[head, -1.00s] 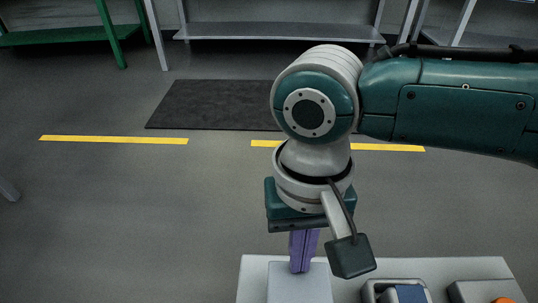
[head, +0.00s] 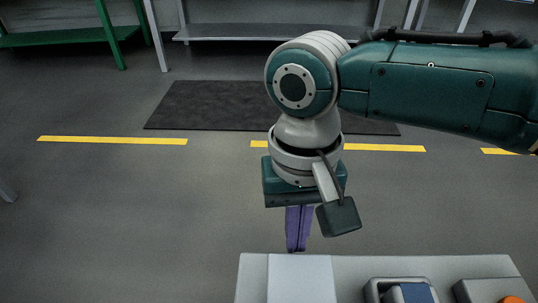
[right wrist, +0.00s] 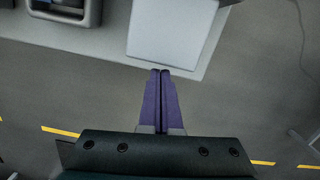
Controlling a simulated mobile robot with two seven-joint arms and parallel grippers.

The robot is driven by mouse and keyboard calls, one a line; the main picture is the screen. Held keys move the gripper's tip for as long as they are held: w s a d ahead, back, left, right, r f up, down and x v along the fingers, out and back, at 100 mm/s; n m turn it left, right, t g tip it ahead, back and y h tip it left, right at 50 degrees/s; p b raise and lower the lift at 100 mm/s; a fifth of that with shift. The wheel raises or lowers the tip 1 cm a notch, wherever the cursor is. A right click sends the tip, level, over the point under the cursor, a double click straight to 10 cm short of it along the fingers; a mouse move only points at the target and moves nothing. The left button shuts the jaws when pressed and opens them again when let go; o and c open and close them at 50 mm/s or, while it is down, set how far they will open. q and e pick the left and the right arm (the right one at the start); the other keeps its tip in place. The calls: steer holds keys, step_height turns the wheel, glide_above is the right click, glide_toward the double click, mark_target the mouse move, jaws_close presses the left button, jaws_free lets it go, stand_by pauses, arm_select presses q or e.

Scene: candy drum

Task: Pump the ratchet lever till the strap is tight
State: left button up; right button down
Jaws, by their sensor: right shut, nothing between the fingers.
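My right gripper (head: 296,250) points down with its purple fingers together and empty, by the far edge of the pale worktop. In the right wrist view its fingertips (right wrist: 160,72) show near the edge of a flat, light plate. A grey housing with a blue part (head: 415,293) sits at the bottom edge of the head view, right of the gripper and cut off. It also shows as a grey frame with a dark blue part (right wrist: 62,6) in the right wrist view. I cannot make out a ratchet lever or a strap for certain. My left gripper is out of view.
The worktop (head: 350,270) carries the light square plate (head: 301,280) and, at right, a grey block with an orange part (head: 513,299). The floor beyond is open, with a dark mat (head: 215,105), yellow lines and shelves at the back.

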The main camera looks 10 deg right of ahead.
step_height(320, 180, up, 10)
steer(key=w+p, duration=0.1)
steer(key=p, duration=0.4)
steer(key=shift+d+f, duration=0.1)
steer(key=shift+d, duration=0.05)
stand_by(0.4)
